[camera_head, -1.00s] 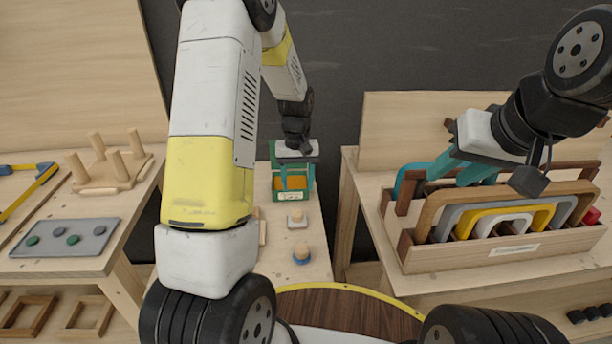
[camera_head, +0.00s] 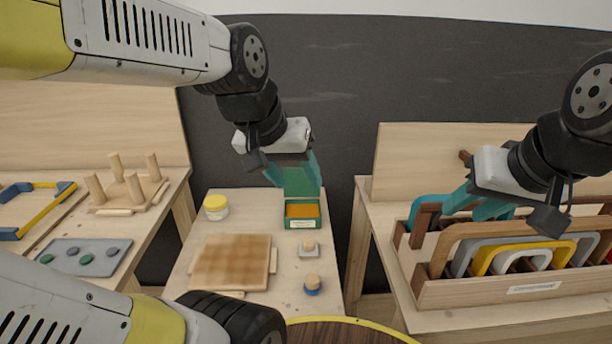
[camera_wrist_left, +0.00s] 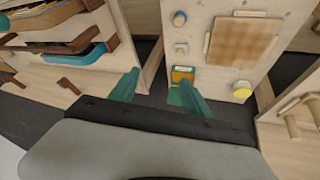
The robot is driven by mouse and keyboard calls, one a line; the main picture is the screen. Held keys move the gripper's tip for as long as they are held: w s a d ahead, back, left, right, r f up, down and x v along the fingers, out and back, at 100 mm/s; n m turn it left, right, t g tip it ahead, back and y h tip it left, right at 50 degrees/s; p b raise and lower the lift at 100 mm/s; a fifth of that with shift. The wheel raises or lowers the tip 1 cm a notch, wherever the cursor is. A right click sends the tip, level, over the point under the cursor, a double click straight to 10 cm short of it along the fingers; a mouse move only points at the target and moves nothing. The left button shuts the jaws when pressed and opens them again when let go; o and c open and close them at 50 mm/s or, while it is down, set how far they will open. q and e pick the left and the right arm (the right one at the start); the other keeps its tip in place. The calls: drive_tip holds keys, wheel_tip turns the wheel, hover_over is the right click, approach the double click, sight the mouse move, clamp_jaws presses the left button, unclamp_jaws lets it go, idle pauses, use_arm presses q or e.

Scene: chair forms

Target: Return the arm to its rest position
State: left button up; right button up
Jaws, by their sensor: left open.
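My left gripper (camera_head: 297,180) is raised above the middle table (camera_head: 222,205) in the head view, its teal fingers in front of and above a small green box (camera_head: 302,222). In the left wrist view my left gripper (camera_wrist_left: 158,90) has its fingers apart with nothing between them. The green box (camera_wrist_left: 182,73) shows just beyond the right finger there. My right gripper (camera_head: 460,212) hangs over the left part of a wooden rack (camera_head: 490,292) on the right table. Its fingers look apart, and I see nothing held.
The middle table carries a checked wooden board (camera_head: 232,262), a yellow-lidded jar (camera_head: 216,207), a blue-based knob (camera_head: 312,284) and a white-based knob (camera_head: 308,247). The left table holds a peg board (camera_head: 128,190) and a grey plate (camera_head: 82,257). The rack holds several curved forms.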

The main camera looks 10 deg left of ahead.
use_arm(q)
drive_tip(key=s, duration=0.3)
drive_tip(key=shift+d+r+t, duration=0.15)
drive_tip(key=shift+r+t, duration=0.1)
drive_tip(key=shift+t, duration=0.05)
drive_tip(key=shift+o, duration=0.4)
idle(0.8)
